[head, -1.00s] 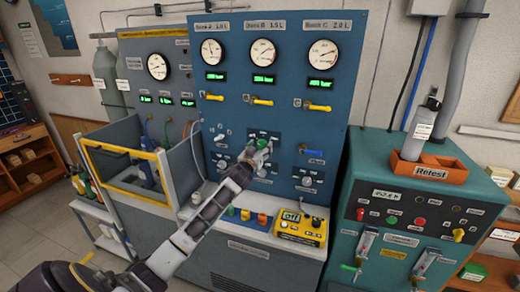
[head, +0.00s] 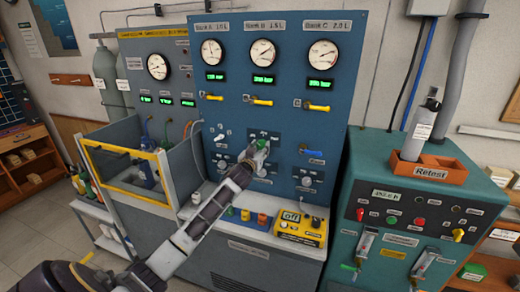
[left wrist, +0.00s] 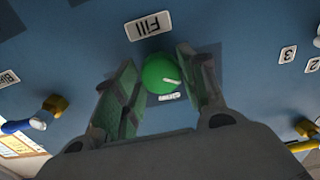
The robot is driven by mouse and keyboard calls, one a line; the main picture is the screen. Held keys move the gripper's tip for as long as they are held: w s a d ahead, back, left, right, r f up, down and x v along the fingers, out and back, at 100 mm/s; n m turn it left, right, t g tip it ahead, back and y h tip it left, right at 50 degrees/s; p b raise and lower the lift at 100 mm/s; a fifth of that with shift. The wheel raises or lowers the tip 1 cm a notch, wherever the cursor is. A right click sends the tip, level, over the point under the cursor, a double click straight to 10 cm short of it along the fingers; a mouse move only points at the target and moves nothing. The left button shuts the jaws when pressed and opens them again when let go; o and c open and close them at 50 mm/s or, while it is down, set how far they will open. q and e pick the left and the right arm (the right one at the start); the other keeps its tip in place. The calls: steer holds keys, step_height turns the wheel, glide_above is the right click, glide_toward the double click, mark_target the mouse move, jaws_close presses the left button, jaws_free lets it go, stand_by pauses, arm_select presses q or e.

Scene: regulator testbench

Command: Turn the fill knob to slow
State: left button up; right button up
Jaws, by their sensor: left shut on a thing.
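The fill knob (left wrist: 159,73) is round and green with a white pointer mark, and sits on the blue panel. The Fill label (left wrist: 148,25) shows upside down above it in the left wrist view. My left gripper (left wrist: 160,86) has a finger on each side of the knob and is shut on it. In the head view the green knob (head: 262,143) shows at the tip of my left gripper (head: 256,150), which partly hides it and its surrounding plate. A small label (left wrist: 170,97) below the knob is too small to read. My right gripper is not in view.
Gauges (head: 262,52), green displays and yellow valve handles (head: 262,101) sit above on the panel. A blue handle (head: 311,152) is to the right. A yellow box (head: 300,227) stands on the ledge below. The teal Retest bench (head: 400,200) stands at the right.

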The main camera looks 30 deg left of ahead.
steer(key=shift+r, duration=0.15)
arm_select(q)
steer(key=shift+r+m+p, duration=0.1)
steer(key=shift+m+p, duration=0.45)
steer(key=shift+m, duration=0.55)
steer(key=m+p, duration=0.1)
steer(key=m, duration=0.1)
steer(key=shift+m, duration=0.8)
steer(key=shift+m+p, duration=0.5)
steer(key=shift+m, duration=0.4)
steer(key=m+p, duration=0.1)
steer(key=m, duration=0.1)
steer(key=shift+m, duration=0.8)
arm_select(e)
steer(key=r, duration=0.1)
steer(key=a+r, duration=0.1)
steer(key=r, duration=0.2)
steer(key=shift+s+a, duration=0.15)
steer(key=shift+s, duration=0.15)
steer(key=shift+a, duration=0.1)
